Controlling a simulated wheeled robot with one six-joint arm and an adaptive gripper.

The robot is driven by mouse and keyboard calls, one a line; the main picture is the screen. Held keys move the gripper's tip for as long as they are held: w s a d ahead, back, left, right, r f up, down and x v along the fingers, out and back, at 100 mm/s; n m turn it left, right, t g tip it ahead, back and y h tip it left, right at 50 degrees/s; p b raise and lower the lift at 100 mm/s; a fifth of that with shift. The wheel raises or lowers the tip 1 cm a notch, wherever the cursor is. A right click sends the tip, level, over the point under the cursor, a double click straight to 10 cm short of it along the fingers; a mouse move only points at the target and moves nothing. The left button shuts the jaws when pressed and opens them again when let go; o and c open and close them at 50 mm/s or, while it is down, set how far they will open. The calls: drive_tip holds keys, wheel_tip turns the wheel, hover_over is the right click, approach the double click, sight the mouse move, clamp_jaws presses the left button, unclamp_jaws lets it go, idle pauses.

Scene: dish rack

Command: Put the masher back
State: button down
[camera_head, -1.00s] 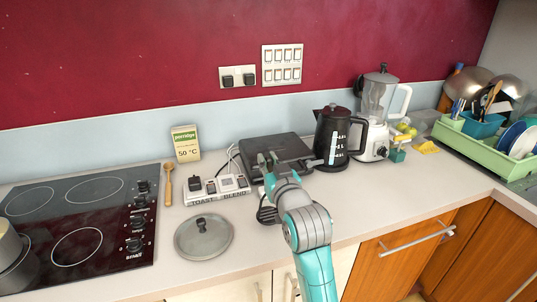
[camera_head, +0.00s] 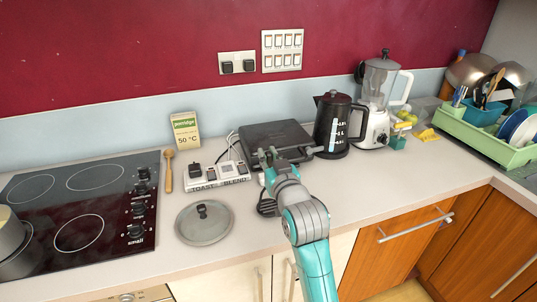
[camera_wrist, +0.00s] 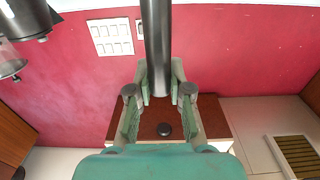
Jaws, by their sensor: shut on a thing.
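My gripper (camera_head: 268,157) is over the counter, in front of the dark flat appliance. In the wrist view the cylinder stands between the two green fingers (camera_wrist: 160,95) and runs out of the top of the picture.
The black kettle (camera_head: 334,128) and the blender (camera_head: 379,98) stand right of the gripper. Further right is a green dish rack (camera_head: 470,132) with a teal utensil holder (camera_head: 484,114). A pan lid (camera_head: 204,228) lies at front left. The front counter between lid and rack is mostly clear.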

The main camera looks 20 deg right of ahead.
drive_tip(key=shift+f, duration=0.65)
idle(0.3)
drive_tip(key=c, duration=1)
unclamp_jaws()
drive_tip(key=c, duration=0.4)
drive_tip(key=shift+s, duration=1.6)
